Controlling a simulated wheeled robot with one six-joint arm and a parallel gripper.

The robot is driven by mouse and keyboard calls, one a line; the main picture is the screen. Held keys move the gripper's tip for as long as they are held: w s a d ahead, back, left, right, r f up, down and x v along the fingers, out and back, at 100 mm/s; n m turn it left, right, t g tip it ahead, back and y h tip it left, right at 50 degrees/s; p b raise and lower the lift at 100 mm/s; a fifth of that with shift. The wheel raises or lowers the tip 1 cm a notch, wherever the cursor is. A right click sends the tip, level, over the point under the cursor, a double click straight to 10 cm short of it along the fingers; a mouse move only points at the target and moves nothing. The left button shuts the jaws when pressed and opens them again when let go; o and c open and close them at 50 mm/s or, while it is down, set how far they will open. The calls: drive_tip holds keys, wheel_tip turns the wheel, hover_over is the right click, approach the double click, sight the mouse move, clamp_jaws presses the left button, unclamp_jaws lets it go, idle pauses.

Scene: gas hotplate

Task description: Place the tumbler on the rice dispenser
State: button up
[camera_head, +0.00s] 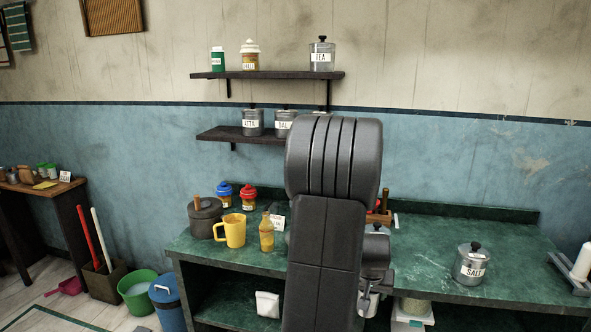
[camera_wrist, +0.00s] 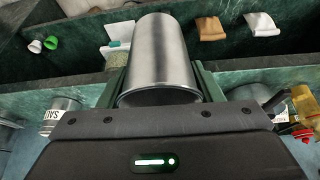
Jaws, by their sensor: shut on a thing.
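The tumbler (camera_wrist: 158,55) is a plain brushed-metal cup, large in the middle of the wrist view. My gripper (camera_wrist: 161,82) is shut on it, with a green finger along each side. In the head view my arm hides most of the gripper, and a shiny metal piece that looks like the tumbler (camera_head: 368,304) shows low beside the arm. A pale container with greenish grain, seemingly the rice dispenser (camera_head: 414,307), stands below the countertop, right of my arm. It also shows in the wrist view (camera_wrist: 119,58), beyond the tumbler and to its left, apart from it.
The green counter (camera_head: 430,262) has a salt pot (camera_head: 471,264) at right and a yellow mug (camera_head: 232,230), bottle (camera_head: 267,233) and dark pot (camera_head: 205,217) at left. A paper bag (camera_head: 267,305) lies on the lower shelf. The countertop edge overhangs that shelf.

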drive_tip(key=w+a+f+n, duration=0.1)
drive_tip(key=w+a+f, duration=0.2)
drive_tip(key=a, duration=0.6)
drive_tip(key=w+a+f+n+y, duration=0.1)
drive_tip(key=a+f, duration=0.4)
drive_tip(key=a, duration=0.5)
drive_tip(key=shift+w+a+n+y, duration=0.3)
drive_tip(key=shift+w+n, duration=0.4)
drive_tip(key=shift+w, duration=0.45)
